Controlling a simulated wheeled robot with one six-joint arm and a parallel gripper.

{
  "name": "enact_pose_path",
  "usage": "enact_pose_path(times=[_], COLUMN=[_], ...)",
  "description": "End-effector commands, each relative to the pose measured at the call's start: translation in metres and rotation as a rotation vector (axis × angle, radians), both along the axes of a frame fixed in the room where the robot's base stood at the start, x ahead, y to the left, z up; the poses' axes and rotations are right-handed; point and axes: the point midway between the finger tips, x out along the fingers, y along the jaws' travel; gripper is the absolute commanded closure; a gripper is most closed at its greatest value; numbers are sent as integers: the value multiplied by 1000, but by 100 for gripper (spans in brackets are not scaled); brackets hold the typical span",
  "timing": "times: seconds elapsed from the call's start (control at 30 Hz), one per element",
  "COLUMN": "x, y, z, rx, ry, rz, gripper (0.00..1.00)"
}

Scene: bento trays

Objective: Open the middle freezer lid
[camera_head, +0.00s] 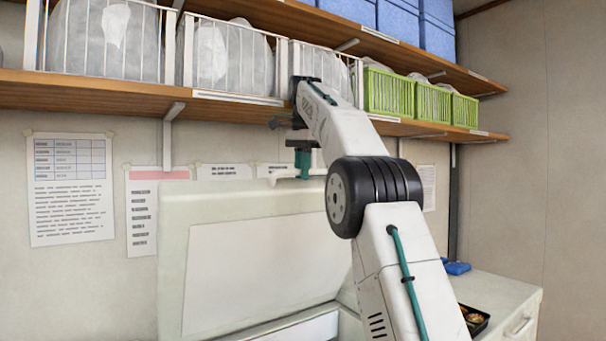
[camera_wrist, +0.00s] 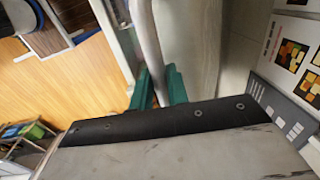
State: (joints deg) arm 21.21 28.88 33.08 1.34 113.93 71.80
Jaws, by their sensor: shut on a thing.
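The freezer lid (camera_head: 245,203) stands raised, close to upright, with its pale inner panel facing the head camera. A white bar handle (camera_head: 283,176) runs along its top edge. My gripper (camera_head: 303,168) is at that handle, with its teal fingers pointing down. In the wrist view my gripper (camera_wrist: 158,88) has its teal fingers closed around the white handle bar (camera_wrist: 147,42). The freezer opening below the lid shows only in part at the bottom of the head view. My arm covers the lid's right side.
A wooden shelf (camera_head: 110,95) with white wire baskets (camera_head: 105,40) and green baskets (camera_head: 388,94) sits just above my gripper. Papers (camera_head: 70,188) hang on the wall. A dark food tray (camera_head: 474,319) and a blue item (camera_head: 457,268) lie on the right-hand surface.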

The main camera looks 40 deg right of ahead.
Motion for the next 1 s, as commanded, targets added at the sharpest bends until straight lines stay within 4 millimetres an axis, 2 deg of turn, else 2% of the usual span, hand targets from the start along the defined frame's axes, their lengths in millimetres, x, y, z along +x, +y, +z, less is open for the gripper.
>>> enact_pose_path(times=[0.03,0.57,0.6,0.63,0.67,1.0], x=[5,6,6,6,6,4], y=[0,-5,-5,-5,-5,-6], z=[-6,-6,-6,-5,-5,-3], rx=[7,7,7,7,7,4], ry=[8,10,10,10,10,8], rz=[4,-2,-3,-3,-3,-5], gripper=[100,100,73,64,62,62])
